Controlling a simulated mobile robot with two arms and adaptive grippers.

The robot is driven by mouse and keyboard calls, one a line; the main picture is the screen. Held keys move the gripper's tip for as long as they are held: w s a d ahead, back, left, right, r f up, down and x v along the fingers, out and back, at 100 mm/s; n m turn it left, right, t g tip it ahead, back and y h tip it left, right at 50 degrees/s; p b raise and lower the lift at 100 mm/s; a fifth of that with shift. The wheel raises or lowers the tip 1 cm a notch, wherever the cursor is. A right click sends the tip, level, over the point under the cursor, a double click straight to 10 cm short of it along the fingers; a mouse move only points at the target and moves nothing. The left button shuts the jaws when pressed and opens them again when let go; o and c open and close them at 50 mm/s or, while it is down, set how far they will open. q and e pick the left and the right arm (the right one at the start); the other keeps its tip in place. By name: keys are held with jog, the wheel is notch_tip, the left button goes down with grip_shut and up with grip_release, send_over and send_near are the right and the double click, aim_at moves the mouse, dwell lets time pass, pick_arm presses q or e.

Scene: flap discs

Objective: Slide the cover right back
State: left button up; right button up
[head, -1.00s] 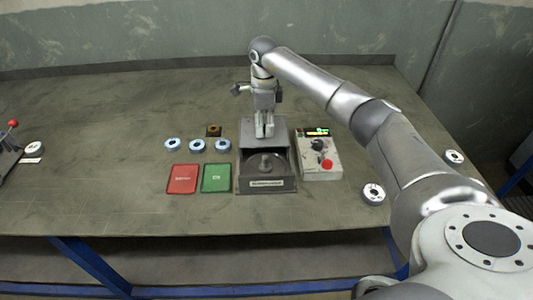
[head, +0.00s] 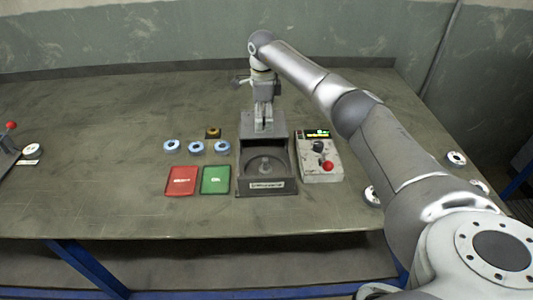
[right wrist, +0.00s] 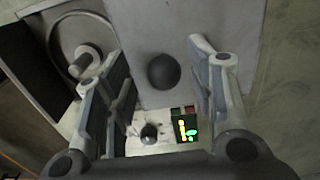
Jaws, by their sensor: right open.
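The grey machine box (head: 266,186) stands mid-table. Its flat grey cover (head: 277,131) lies over the rear part, and the front recess with its round spindle (head: 265,165) is uncovered. In the right wrist view the cover (right wrist: 195,22) is a pale plate with a dark round knob (right wrist: 164,71). My right gripper (head: 264,128) points down over the cover. Its fingers are open, one on each side of the knob; whether either touches it I cannot tell. The fingers hide the knob in the head view. My left gripper is not in view.
A control box (head: 320,172) with a red knob and lit display stands close right of the machine. More discs (head: 456,158) lie far right.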

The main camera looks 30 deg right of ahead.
notch_tip(320, 180, up, 8)
jog(key=p, duration=0.6)
dwell(0.4)
jog(key=shift+f, duration=0.1)
